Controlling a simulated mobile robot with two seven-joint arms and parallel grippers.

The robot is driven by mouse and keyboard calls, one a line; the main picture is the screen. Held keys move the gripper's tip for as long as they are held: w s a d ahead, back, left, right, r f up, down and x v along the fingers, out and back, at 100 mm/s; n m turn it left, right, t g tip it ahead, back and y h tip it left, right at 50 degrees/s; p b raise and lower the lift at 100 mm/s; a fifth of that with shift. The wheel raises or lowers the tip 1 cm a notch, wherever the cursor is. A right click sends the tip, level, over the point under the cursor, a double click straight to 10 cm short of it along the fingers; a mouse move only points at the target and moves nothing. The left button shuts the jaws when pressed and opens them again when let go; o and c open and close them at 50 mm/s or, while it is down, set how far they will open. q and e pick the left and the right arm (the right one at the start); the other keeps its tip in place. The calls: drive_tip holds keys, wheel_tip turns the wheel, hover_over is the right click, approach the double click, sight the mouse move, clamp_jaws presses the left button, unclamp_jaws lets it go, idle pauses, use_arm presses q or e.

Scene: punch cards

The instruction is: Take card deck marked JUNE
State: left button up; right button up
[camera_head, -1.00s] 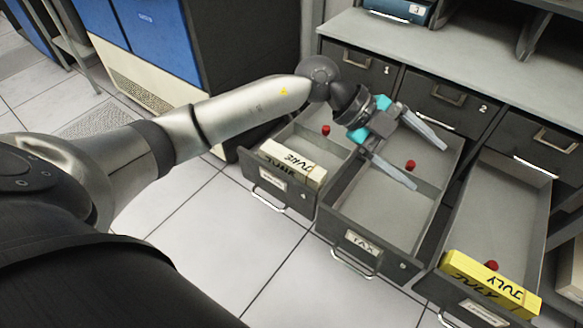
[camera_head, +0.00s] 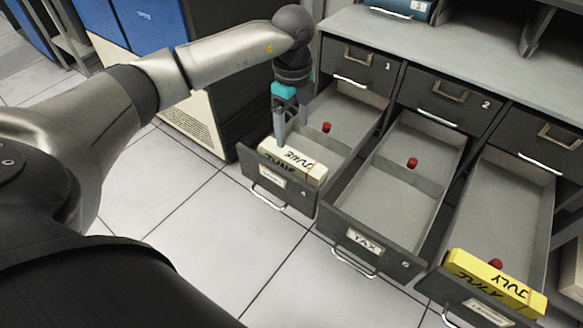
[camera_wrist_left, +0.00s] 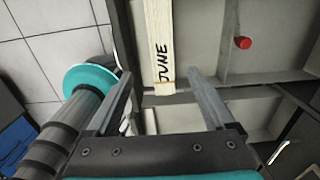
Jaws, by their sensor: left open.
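The card deck marked JUNE (camera_head: 292,161) is a pale cream block with black lettering. It stands at the front end of the left open drawer (camera_head: 330,160). In the left wrist view the JUNE deck (camera_wrist_left: 160,45) lies ahead, between the lines of my two fingers. My left gripper (camera_head: 291,138) points down over the deck's back left part. Its fingers are apart, and it also shows open in the left wrist view (camera_wrist_left: 160,85). Whether the fingertips touch the deck, I cannot tell. My right gripper is not in view.
The middle open drawer (camera_head: 390,205) holds no deck. A yellow deck marked JULY (camera_head: 492,283) stands at the front of the right open drawer (camera_head: 505,205). Red knobs sit inside the drawers, one in the left drawer (camera_head: 326,127). Closed drawers line the cabinet above.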

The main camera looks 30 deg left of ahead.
use_arm(q)
drive_tip(key=b, duration=0.1)
hover_over(292, 155)
drive_tip(key=f, duration=0.4)
drive_tip(key=shift+s+d+f, duration=0.2)
drive_tip(key=shift+s, duration=0.1)
drive_tip(key=shift+a+f+b, duration=0.1)
drive_tip(key=shift+f+b, duration=0.6)
drive_tip(key=shift+f, duration=0.55)
drive_tip(key=shift+w+a+f+b, duration=0.1)
drive_tip(key=shift+w+f+b, duration=0.1)
drive_tip(key=shift+f+b, duration=0.6)
drive_tip(key=shift+f, duration=1.1)
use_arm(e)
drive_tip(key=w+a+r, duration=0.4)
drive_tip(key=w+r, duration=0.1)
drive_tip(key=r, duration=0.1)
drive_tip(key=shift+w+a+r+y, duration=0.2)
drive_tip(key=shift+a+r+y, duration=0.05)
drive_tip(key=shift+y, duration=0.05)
use_arm(q)
clamp_jaws()
drive_tip(key=shift+r, duration=0.1)
